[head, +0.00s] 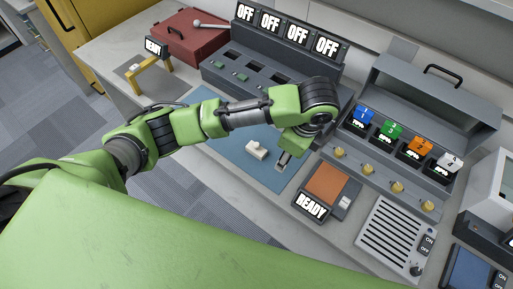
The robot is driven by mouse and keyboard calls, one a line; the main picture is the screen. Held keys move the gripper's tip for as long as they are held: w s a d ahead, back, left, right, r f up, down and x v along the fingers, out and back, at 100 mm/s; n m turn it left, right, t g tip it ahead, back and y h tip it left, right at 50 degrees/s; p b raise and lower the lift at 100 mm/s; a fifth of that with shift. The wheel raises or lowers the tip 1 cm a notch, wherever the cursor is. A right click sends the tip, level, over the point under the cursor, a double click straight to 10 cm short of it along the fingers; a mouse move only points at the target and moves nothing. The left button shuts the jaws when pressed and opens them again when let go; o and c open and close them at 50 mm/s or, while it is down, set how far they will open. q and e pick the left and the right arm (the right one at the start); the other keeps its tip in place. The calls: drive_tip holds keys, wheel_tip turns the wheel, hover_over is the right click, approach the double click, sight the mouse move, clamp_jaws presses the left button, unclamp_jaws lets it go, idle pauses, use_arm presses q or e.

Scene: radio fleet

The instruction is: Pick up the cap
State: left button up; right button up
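A small white piece (257,149) with a raised part lies on the blue mat (228,143) in the middle of the head view. It may be the cap, but it is too small to tell. My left arm reaches in from the left and bends down over the mat. My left gripper (284,161) points down just right of the white piece, apart from it in the picture. Its fingers are mostly hidden by the wrist, so their opening does not show. My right gripper is not in view.
A grey rack with several "OFF" signs (270,19) stands behind the mat. Right of it are an open grey case (425,92) with coloured numbered modules, a "READY" pad (327,185) and a slatted panel (393,238). A red toolbox (188,38) and yellow stand (150,71) are back left.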

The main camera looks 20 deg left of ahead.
sight(259, 146)
use_arm(q)
drive_tip(key=w+a+r+m+y, duration=0.1)
drive_tip(key=w+a+r+y, duration=0.1)
drive_tip(key=w+a+r, duration=0.3)
drive_tip(key=shift+y, duration=0.3)
drive_tip(key=x, duration=0.3)
drive_tip(key=s+x, duration=0.1)
drive_tip(key=x, duration=0.5)
drive_tip(key=shift+s+f, duration=0.15)
drive_tip(key=shift+s+d+p+x, duration=0.1)
drive_tip(key=shift+p+x, duration=0.1)
drive_tip(key=shift+x, duration=0.7)
drive_tip(key=shift+s+d+p+x, duration=0.1)
drive_tip(key=shift+p+x, duration=0.05)
drive_tip(key=shift+x, duration=0.8)
drive_tip(key=shift+s+p+x, duration=0.15)
drive_tip(key=shift+p+x, duration=0.05)
drive_tip(key=shift+x, duration=0.7)
drive_tip(key=shift+w+f, duration=0.1)
drive_tip(key=shift+w, duration=0.1)
drive_tip(key=c, duration=0.8)
